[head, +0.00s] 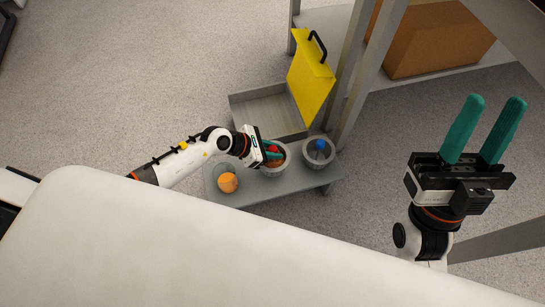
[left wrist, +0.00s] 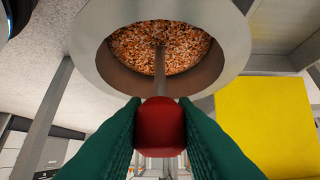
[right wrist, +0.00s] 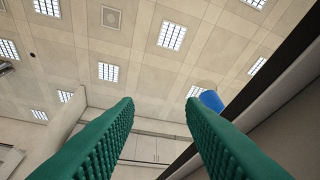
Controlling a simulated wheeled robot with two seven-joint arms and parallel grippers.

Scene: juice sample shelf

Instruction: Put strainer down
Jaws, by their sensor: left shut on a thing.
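In the left wrist view the rod runs into the round grey bowl (left wrist: 88,50), whose inside shows a brown, grainy surface. I cannot tell whether the strainer rests on the bowl's floor. My right gripper (head: 495,100) is raised at the right, open and empty, far from the bowls.
Behind are an open grey box (head: 265,107), a yellow panel (head: 311,77) with a black handle, and grey posts (head: 352,80).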

